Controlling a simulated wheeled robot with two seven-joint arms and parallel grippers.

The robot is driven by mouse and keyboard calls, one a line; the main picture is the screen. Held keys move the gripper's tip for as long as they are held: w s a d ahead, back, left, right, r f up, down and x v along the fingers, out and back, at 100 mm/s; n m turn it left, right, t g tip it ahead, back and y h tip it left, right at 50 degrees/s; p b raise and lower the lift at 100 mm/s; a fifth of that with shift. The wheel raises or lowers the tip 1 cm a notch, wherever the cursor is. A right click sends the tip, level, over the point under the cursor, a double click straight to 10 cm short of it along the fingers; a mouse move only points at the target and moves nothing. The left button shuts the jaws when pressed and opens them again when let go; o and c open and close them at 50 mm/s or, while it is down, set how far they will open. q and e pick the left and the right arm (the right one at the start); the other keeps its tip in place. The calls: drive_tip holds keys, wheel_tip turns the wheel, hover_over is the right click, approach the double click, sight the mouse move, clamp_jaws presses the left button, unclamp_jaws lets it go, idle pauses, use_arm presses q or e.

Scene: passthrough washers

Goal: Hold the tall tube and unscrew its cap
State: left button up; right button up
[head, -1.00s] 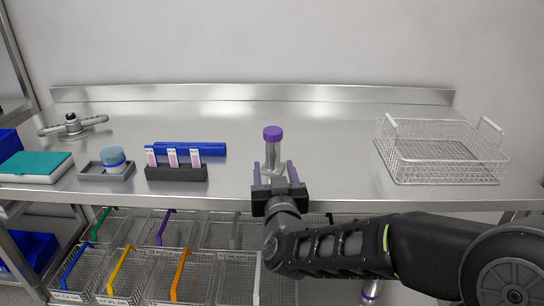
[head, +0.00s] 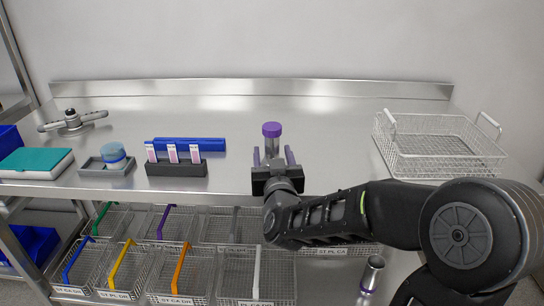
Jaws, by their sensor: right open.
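The tall tube (head: 272,147) stands upright on the steel bench with its purple cap (head: 272,129) on top. My right gripper (head: 273,156) is open, its two fingers on either side of the tube's lower part, which the gripper body partly hides. I cannot tell whether the fingers touch the tube. My left gripper is not in the head view.
A wire basket (head: 441,172) stands on the bench at right. Wire baskets (head: 180,290) fill the shelf below. The bench behind the tube is clear.

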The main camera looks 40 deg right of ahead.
drive_tip(key=shift+x, duration=1.5)
drive_tip(key=shift+s, duration=0.1)
clamp_jaws()
drive_tip(key=shift+r, duration=0.1)
